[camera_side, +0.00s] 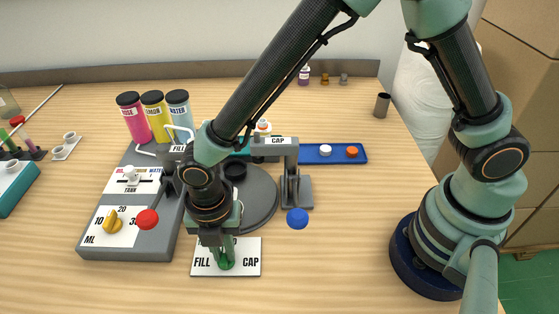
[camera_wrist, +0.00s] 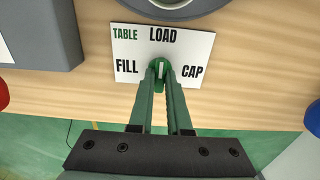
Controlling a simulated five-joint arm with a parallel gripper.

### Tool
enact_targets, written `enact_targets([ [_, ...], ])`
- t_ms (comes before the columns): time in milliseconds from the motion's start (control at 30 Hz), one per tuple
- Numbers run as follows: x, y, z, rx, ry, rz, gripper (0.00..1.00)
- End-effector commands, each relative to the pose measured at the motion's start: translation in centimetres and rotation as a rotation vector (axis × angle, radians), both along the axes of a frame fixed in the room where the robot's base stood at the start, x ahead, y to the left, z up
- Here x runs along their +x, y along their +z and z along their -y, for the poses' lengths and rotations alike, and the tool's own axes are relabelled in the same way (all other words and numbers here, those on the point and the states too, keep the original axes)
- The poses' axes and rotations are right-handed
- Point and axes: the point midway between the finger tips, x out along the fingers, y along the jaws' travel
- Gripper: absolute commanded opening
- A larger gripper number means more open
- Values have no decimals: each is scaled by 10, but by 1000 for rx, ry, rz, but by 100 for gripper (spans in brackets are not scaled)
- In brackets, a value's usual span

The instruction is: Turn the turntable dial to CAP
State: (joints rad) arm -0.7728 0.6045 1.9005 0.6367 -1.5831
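The turntable dial is a small green knob (camera_wrist: 159,62) with a white pointer line, on a white plate (camera_wrist: 195,50) marked TABLE, LOAD, FILL and CAP. In the wrist view the line runs nearly upright, toward LOAD. FILL is at left and CAP at right. My gripper (camera_wrist: 162,70) comes down over the dial, with its two green fingertips close together on either side of the knob, seemingly touching it. In the side view the plate (camera_side: 246,267) lies at the table front, with my gripper (camera_side: 226,262) over it and the knob mostly hidden.
The round grey turntable (camera_side: 263,200) stands behind the dial, under the CAP press (camera_side: 277,141). A grey control box (camera_side: 140,247) with a yellow knob and red ball lever (camera_side: 147,220) is at left. A blue ball lever (camera_side: 297,218) is at right. The table's front edge is near.

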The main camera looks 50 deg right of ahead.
Motion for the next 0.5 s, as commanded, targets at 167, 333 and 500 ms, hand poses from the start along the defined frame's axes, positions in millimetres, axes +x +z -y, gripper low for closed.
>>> enact_targets([
  [167,0,0,0,0,-12,0,0],
  [333,0,0,0,0,-63,0,0],
  [500,0,1,0,0,-168,0,0],
])
